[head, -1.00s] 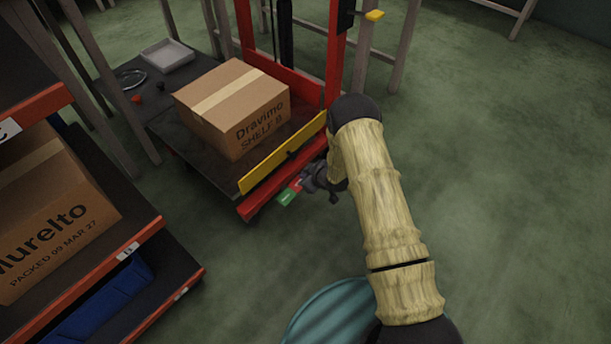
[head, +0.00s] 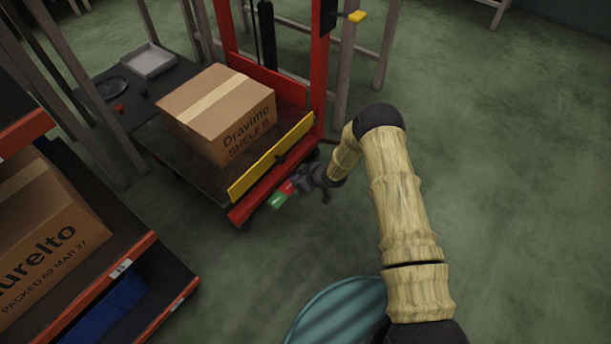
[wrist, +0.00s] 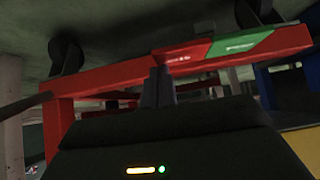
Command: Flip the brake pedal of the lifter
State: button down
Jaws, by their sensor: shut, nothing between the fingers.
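The lifter (head: 322,85) is a red frame with a dark low platform carrying a cardboard box. Its brake pedal (head: 279,200), part red and part green, sits at the platform's front lower edge. In the wrist view the pedal (wrist: 240,44) lies along a red beam, red part left, green part right. My gripper (head: 294,184) is at the red end of the pedal. Its dark fingers (wrist: 158,84) are together and empty, with tips overlapping the beam by the red part in the wrist view. I cannot tell whether they touch. The gripper partly hides the pedal in the head view.
A yellow bar (head: 270,158) runs along the platform's front, above the pedal. The cardboard box (head: 216,112) stands on the platform. A shelf rack (head: 150,240) with another box is at the left. Lifter wheels (wrist: 66,57) show under the beam. Green floor is clear at right.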

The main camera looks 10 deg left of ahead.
jog(key=shift+w, duration=0.1)
jog(key=shift+w+d+f, duration=0.25)
jog(key=shift+w+f, duration=0.05)
jog(key=shift+f, duration=0.4)
jog(key=shift+r, duration=0.1)
jog(key=s+d+r+p, duration=0.1)
jog(key=d+r+p, duration=0.6)
jog(key=r, duration=0.3)
jog(key=shift+s+r+p, duration=0.3)
jog(key=shift+r+p, duration=0.1)
jog(key=shift+p, duration=0.05)
